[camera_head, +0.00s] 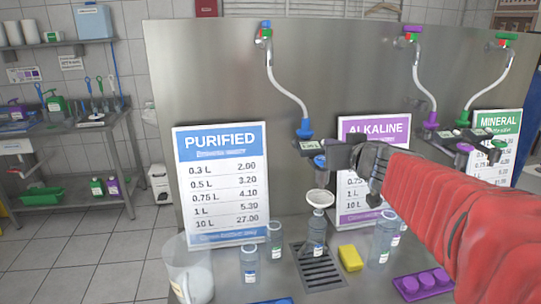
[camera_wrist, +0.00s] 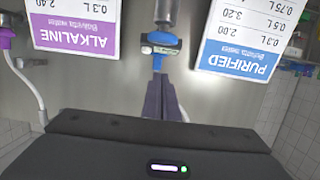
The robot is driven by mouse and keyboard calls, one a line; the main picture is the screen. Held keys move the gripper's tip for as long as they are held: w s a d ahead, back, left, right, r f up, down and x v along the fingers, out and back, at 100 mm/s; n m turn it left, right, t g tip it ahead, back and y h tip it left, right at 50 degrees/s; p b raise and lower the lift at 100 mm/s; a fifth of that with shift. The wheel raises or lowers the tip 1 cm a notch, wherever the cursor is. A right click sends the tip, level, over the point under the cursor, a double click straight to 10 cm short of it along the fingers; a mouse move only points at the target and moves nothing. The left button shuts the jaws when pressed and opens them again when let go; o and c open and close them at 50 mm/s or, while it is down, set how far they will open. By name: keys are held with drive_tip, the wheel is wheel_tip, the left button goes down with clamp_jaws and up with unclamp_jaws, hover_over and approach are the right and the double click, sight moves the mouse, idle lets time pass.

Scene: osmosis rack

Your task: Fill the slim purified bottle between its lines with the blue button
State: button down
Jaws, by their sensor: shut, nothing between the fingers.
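The slim purified bottle appears to be the clear bottle (camera_head: 317,236) standing on the drain grate, with a white funnel (camera_head: 320,198) at its mouth. Its fill lines and water level are too small to read. The purified tap, with a blue hose fitting (camera_head: 305,130) and a small display, is above and slightly left of it. The fingers also show in the wrist view (camera_wrist: 158,84).
Several other bottles stand around the grate (camera_head: 318,268). A yellow sponge (camera_head: 350,258) lies right of it, a purple tray (camera_head: 422,284) at front right, and a large clear container (camera_head: 188,270) at left. Price signs (camera_head: 221,184) stand behind. Alkaline and mineral taps hang to the right.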

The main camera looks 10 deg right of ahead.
drive_tip(key=shift+w+f, duration=0.45)
drive_tip(key=shift+f, duration=0.3)
drive_tip(key=shift+w+f, duration=0.4)
drive_tip(key=shift+f, duration=0.4)
drive_tip(key=shift+w+f, duration=0.45)
drive_tip(key=shift+f, duration=0.3)
